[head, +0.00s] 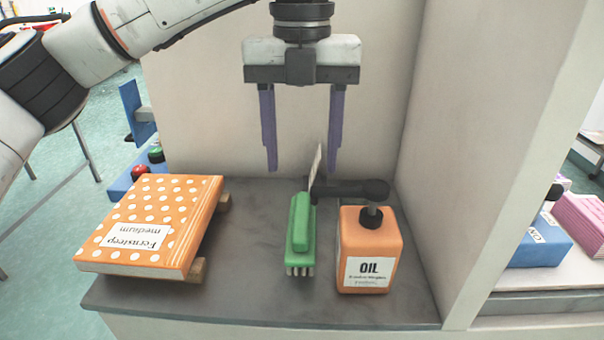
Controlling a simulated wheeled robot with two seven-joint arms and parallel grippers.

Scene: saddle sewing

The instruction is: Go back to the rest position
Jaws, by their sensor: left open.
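My left gripper (302,168) hangs pointing down over the back of the grey worktop, its two purple fingers wide apart. Nothing is between its fingers that I can see as held. A green brush (301,238) stands on the worktop below and in front of it, bristles down. A thin pale tag or plate (316,168) rises behind the brush, near the right finger; I cannot tell what it is fixed to. My right gripper is not in view.
An orange oil can (369,252) with a black cap stands right of the brush, a dark handle-like bar (350,189) behind it. Walls close the back and right; the worktop (250,290) is bare at front left.

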